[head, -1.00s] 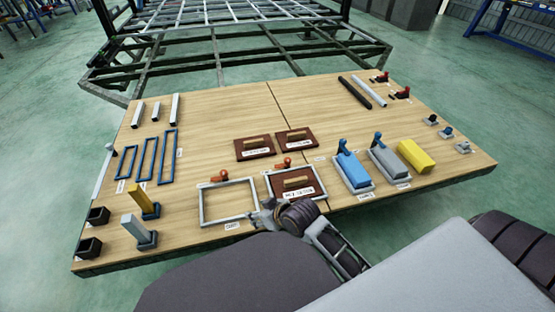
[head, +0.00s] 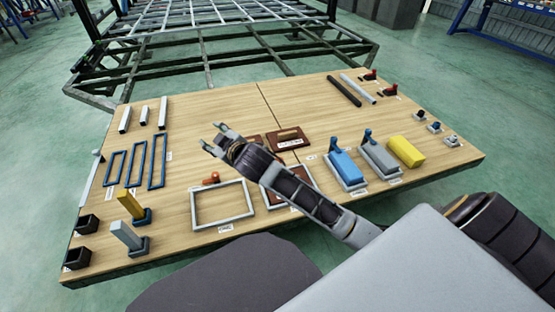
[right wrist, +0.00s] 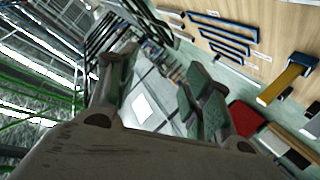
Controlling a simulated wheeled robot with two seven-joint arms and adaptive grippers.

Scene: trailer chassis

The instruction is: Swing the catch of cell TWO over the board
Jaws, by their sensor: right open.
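Two light grey frames lie side by side on the wooden table: an empty left frame (head: 194,208), with an orange catch (head: 211,179) at its far edge, and a right frame (head: 312,178) with a brown board (head: 300,174) inside. The right frame's catch is hidden behind my right arm, so I cannot tell how it is turned. The cell labels are too small to read, so I cannot tell which frame is cell TWO. My right gripper (head: 213,136) is open and empty, raised above the table beyond the left frame. Its fingers show apart in the right wrist view (right wrist: 155,95).
Another brown board with a handle (head: 288,139) lies behind the right frame. A blue block (head: 345,166), a grey block (head: 379,157) and a yellow block (head: 405,151) stand to the right. Blue frames (head: 136,163) lie at the left. The table's middle back is clear.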

